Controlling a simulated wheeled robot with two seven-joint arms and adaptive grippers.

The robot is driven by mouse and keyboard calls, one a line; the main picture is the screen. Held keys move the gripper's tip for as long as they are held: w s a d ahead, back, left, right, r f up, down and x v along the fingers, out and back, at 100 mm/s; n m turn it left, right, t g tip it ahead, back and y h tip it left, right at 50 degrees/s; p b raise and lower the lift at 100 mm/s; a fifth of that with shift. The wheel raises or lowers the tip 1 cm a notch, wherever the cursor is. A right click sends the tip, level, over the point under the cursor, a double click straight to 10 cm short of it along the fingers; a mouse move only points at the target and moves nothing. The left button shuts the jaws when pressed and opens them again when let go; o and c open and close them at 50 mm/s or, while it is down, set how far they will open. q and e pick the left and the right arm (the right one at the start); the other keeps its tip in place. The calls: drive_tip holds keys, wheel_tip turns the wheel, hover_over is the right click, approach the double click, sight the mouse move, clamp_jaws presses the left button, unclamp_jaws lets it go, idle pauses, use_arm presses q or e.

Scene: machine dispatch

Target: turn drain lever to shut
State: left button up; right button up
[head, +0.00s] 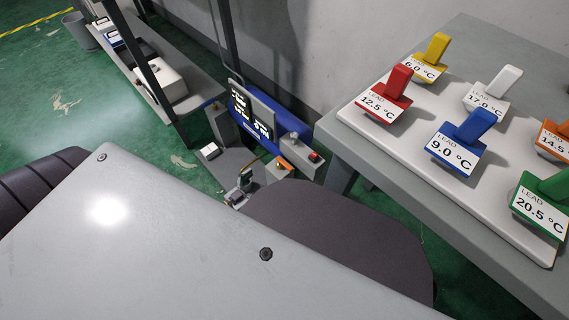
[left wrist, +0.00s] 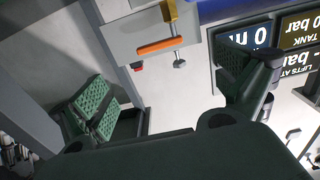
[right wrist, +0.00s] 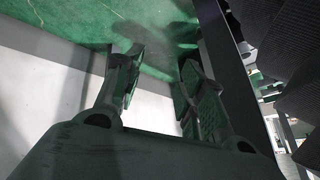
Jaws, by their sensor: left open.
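The drain lever appears to be the orange handle (left wrist: 160,46) on a brass-coloured valve fitting (left wrist: 169,12) in the left wrist view. The handle lies across the picture, slightly tilted. It is small in the head view (head: 285,163). My left gripper (left wrist: 172,88) is open, its two fingers wide apart with nothing between them. The handle is beyond its fingertips and not touched. In the head view the left gripper (head: 243,185) is small and partly hidden by my own arm. My right gripper (right wrist: 162,80) shows in the right wrist view, fingers apart and empty.
A grey table (head: 350,133) with several coloured temperature tags is at right. A bench (head: 203,97) with boxes is at back left.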

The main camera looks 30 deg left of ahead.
sight(283, 164)
use_arm(q)
drive_tip(key=b+x, duration=0.3)
drive_tip(key=x, duration=0.8)
drive_tip(key=shift+w+d+b, duration=0.15)
drive_tip(key=shift+w+b, duration=0.2)
drive_tip(key=shift+b, duration=0.05)
drive_tip(key=shift+w+d, duration=0.15)
drive_tip(key=shift+w, duration=0.35)
drive_tip(key=shift+w+d, duration=0.1)
drive_tip(key=shift+w, duration=0.1)
use_arm(e)
drive_tip(key=shift+t+y, duration=0.4)
drive_tip(key=f, duration=0.3)
drive_tip(key=a+f, duration=0.1)
drive_tip(key=f, duration=0.1)
drive_tip(key=shift+w+f, duration=0.1)
drive_tip(key=shift+w, duration=0.25)
use_arm(q)
drive_tip(key=c, duration=1.5)
drive_tip(key=shift+o, duration=0.2)
use_arm(e)
drive_tip(key=shift+s+f, duration=0.2)
drive_tip(key=shift+s, duration=0.15)
drive_tip(key=shift+s+d+r, duration=0.1)
